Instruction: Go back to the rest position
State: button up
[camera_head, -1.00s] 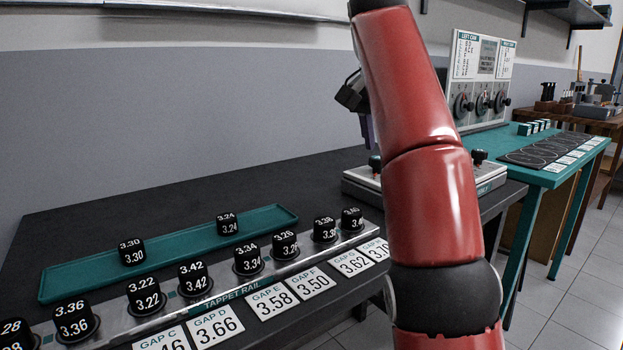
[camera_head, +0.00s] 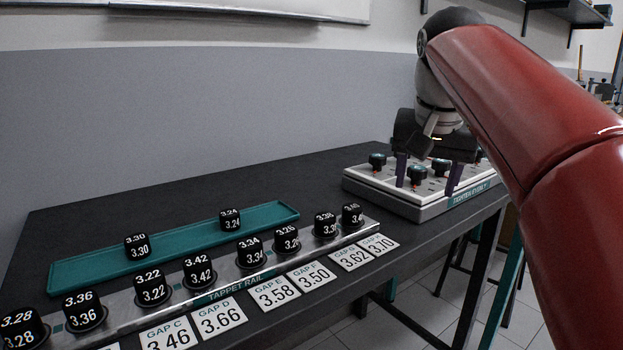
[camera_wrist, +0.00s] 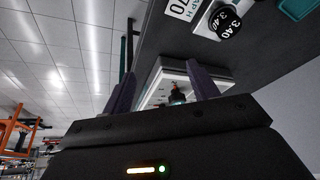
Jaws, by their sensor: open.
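My gripper (camera_head: 427,178) is in the head view at the right, its two purple fingers apart and pointing down at the white-topped box with black knobs (camera_head: 360,180). One black knob (camera_head: 417,174) shows between the fingers in that view; whether they touch it I cannot tell. In the wrist view my gripper (camera_wrist: 160,92) has its fingers spread with nothing held between them. A dark knob (camera_wrist: 177,96) on the box shows beyond them. My red arm crosses the right side of the head view and hides what lies behind it.
The dark bench (camera_head: 120,205) carries a teal tray (camera_head: 180,248) with two black tappets on it. In front is the tappet rail (camera_head: 235,283) with several numbered tappets and gap cards. The bench behind the tray is clear. A wall (camera_head: 200,110) stands behind.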

jog(key=s+a+f+n, duration=0.1)
jog(key=s+f+n, duration=0.1)
jog(key=s+f, duration=0.7)
jog(key=s+a+f+n+t+y, duration=0.1)
jog(key=s+f+n, duration=0.1)
jog(key=s+f, duration=0.8)
notch_tip(320, 180, down, 7)
jog(key=shift+s+a+r, duration=0.1)
jog(key=shift+s+a, duration=0.05)
jog(key=shift+s, duration=0.05)
dwell(0.4)
